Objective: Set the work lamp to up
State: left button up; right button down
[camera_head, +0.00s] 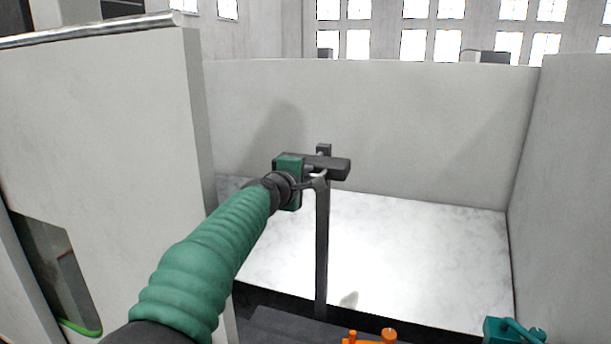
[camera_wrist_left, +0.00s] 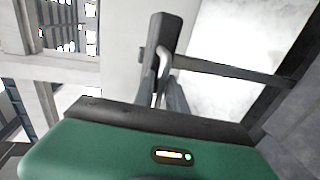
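The work lamp is a dark post (camera_head: 322,250) with a dark crosswise head (camera_head: 332,166) on top, standing in front of the pale panel. The head also shows in the left wrist view (camera_wrist_left: 166,38), where the post runs off to the right. My left gripper (camera_head: 318,184), green-bodied with grey fingers, is at the lamp just below its head. In the left wrist view its narrow fingers (camera_wrist_left: 162,84) are close together, with a small pale handle (camera_wrist_left: 163,60) of the lamp between their tips. They look shut on it. My right gripper is not in view.
A tall pale wall (camera_head: 100,120) stands close on the left, and another (camera_head: 570,180) on the right. A low panel (camera_head: 400,125) closes the back. An orange part (camera_head: 370,338) and a teal part (camera_head: 500,330) show at the bottom edge. The white floor (camera_head: 420,250) between is clear.

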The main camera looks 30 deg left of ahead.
pick_arm(q)
jog(key=shift+c, duration=1.2)
jog(key=shift+a, duration=0.4)
grip_shut()
jog(key=shift+d, duration=0.1)
